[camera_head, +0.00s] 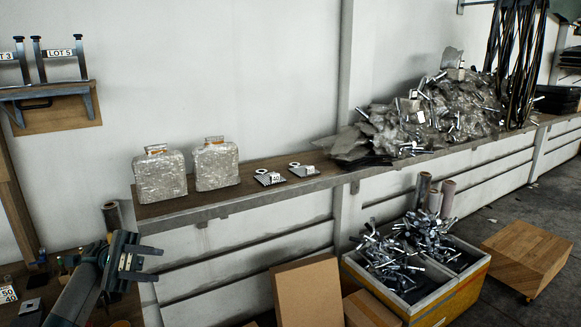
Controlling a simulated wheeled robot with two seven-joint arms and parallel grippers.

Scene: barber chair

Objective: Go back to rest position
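My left gripper (140,264) is at the lower left, at the end of my dark arm that comes in from the bottom left edge. Its two fingers point right and stand apart, with nothing seen between them. It is in front of and below the left end of the long shelf (215,208), apart from the wrapped blocks. My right gripper is not in view.
Two plastic-wrapped blocks (160,177) (215,166) stand on the shelf, left of a large heap of wrapped parts (430,115). A yellow-sided crate (455,295) of metal parts, cardboard boxes (308,292) and a wooden block (525,258) are on the floor. Small items lie at lower left.

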